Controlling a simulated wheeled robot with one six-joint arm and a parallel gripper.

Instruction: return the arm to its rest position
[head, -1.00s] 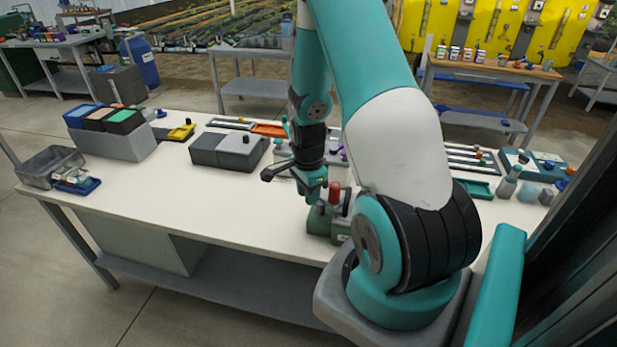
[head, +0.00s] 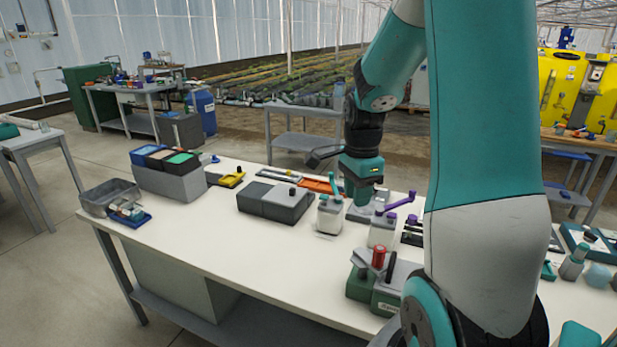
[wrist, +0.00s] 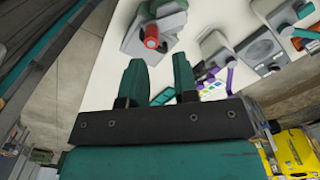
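My arm stands raised over the white work table (head: 230,240). My gripper (head: 362,200) hangs above the table's back part, beside a white container with a teal handle (head: 330,216). In the wrist view the two teal fingers of my gripper (wrist: 157,62) stand apart with nothing between them, so it is open and empty. A green and grey device with a red knob (head: 378,257) sits on the table in front of the gripper; its red knob (wrist: 151,36) also shows beyond the fingers in the wrist view.
A container with a purple handle (head: 383,232) stands right of the gripper. Dark grey boxes (head: 275,201), a grey bin block (head: 170,183) and a clear tray (head: 108,196) are further left. The front left of the table is clear. A side table (head: 300,143) stands behind.

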